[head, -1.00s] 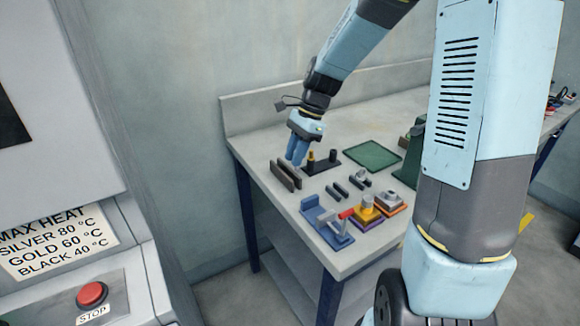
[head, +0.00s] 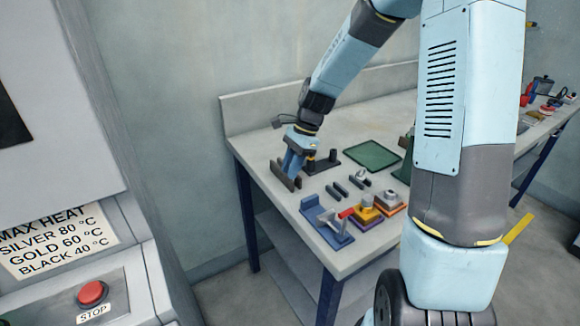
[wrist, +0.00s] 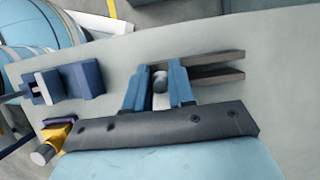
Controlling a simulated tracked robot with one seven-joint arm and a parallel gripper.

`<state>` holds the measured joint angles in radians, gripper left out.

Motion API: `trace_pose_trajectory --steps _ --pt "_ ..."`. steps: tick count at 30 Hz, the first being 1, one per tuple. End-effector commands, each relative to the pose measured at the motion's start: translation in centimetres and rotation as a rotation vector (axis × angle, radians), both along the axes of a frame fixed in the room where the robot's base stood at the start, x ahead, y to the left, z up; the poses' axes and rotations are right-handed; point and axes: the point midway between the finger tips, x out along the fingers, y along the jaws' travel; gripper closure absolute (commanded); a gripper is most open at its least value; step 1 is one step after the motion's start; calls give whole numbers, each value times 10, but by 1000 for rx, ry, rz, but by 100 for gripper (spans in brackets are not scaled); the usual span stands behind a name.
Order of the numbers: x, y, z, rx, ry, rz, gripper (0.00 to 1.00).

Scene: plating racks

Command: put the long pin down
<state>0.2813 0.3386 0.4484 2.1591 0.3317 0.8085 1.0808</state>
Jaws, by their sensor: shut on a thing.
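My gripper (head: 292,166) is low over the left part of the bench, by a pair of dark upright rails (head: 281,175). In the wrist view its two blue fingers (wrist: 160,88) are shut on the long pin (wrist: 160,80), a grey round piece seen nearly end-on. The rails (wrist: 222,72) lie side by side there, with a narrow gap, and run behind the fingers. I cannot tell whether the pin touches them. In the head view the fingers hide the pin.
A dark base with upright pegs (head: 333,157) stands just right of my gripper. A green mat (head: 372,155) lies farther right.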

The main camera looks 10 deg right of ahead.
Motion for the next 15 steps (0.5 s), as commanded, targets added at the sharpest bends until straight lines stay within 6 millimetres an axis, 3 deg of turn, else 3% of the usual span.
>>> trace_pose_trajectory --steps 15 --pt "-3 0 -15 -1 8 3 100"
